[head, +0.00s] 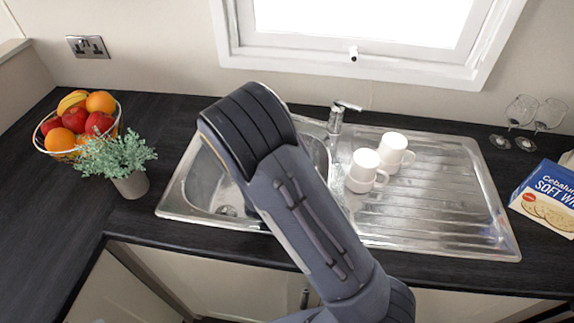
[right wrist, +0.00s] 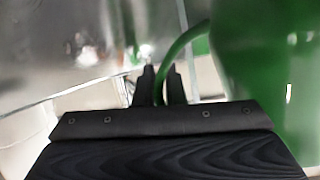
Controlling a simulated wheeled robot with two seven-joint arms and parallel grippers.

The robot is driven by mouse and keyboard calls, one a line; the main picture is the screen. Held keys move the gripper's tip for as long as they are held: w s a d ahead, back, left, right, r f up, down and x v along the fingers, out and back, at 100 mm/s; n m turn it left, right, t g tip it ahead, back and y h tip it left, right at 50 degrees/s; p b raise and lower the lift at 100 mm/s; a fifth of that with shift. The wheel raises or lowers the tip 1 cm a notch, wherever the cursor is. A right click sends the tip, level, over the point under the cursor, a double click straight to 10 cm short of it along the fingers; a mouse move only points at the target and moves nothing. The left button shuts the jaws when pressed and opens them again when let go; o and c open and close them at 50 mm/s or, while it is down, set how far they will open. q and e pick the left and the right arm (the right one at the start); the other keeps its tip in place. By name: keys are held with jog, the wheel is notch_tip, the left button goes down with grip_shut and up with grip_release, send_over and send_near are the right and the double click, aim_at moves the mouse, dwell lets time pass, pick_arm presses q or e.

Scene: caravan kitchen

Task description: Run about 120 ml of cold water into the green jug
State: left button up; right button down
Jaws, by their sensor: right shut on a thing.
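In the right wrist view my right gripper (right wrist: 161,84) is shut on the curved handle of the green jug (right wrist: 268,75). The jug's body fills the right side of that view; its inside and any water level cannot be seen. In the head view my right arm reaches across the sink (head: 185,197), and it hides the gripper and the jug. The tap (head: 337,120) stands at the back of the sink, just right of my arm; no water stream is visible. My left gripper is in neither view.
Two white mugs (head: 364,170) (head: 394,152) stand on the drainer (head: 440,205). A fruit basket (head: 80,125) and potted plant (head: 130,184) are left of the sink. Two wine glasses (head: 520,112) (head: 546,116) and a cracker box (head: 550,197) are at the right.

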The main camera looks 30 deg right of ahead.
jog(key=shift+r, duration=0.1)
jog(key=r+p, duration=0.3)
jog(key=a+r+p, duration=0.1)
jog(key=r+p, duration=0.5)
jog(key=r, duration=0.1)
jog(key=shift+s+a, duration=0.15)
jog(key=shift+a, duration=0.1)
jog(key=shift+f, duration=0.1)
dwell(0.4)
